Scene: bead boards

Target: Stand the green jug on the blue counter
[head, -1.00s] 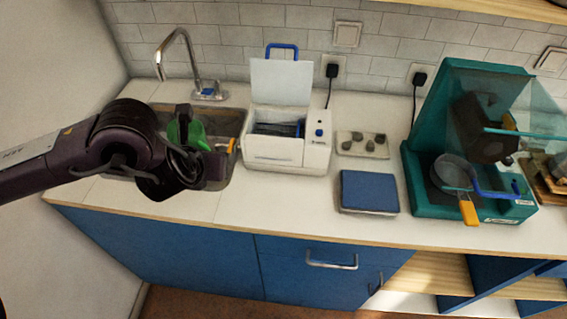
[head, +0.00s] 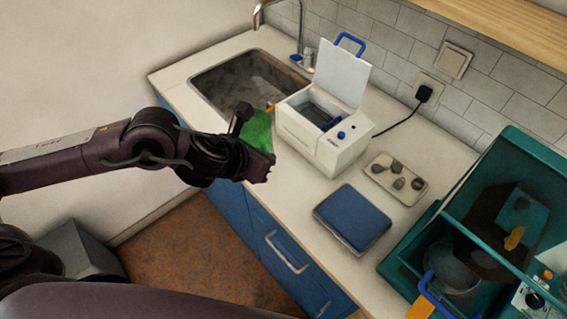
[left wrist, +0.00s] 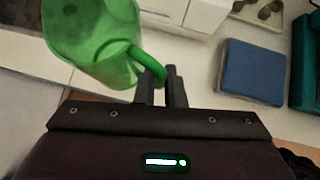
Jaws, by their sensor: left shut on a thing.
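The green jug (head: 258,132) is held by my left gripper (head: 257,150) in front of the sink, near the counter's front edge. In the left wrist view the jug (left wrist: 95,35) is translucent green, and the fingers of the gripper (left wrist: 160,85) are shut on its handle. The jug looks tilted in that view. In the head view the gripper hides part of it. The counter with blue cabinet fronts has a pale worktop (head: 290,185); its bare top shows beside the white machine. My right gripper is not in view.
An empty sink (head: 225,80) with a tap is at the back left. A white lidded machine (head: 325,135), a blue flat box (head: 352,215), a tray of small stones (head: 405,192) and a teal machine (head: 415,240) stand on the worktop.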

